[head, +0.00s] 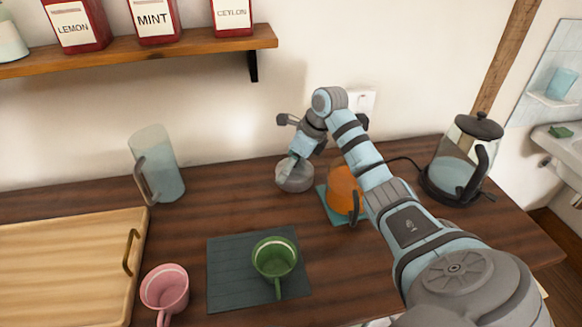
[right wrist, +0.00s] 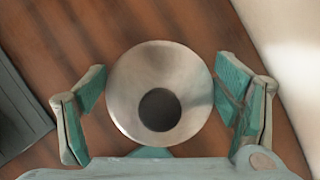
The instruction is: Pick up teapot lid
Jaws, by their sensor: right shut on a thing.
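A round silver-grey piece (head: 296,184) stands on the dark wooden counter, near the wall. In the right wrist view it is a flared metal disc or bowl (right wrist: 190,72) with a dark round centre. I cannot tell for sure whether it is the teapot lid. My right gripper (head: 293,163) comes down on it from above. In the right wrist view the gripper's fingers (right wrist: 160,92) are on its two sides, shut on it. It looks at or very near counter height. My left gripper is not in view.
An orange mug-like vessel (head: 343,187) on a teal mat stands close to the right, partly behind my arm. A kettle (head: 455,165) is farther right. A glass pitcher (head: 158,170), green mug (head: 274,258), pink mug (head: 165,290) and wooden board (head: 60,260) are left and in front.

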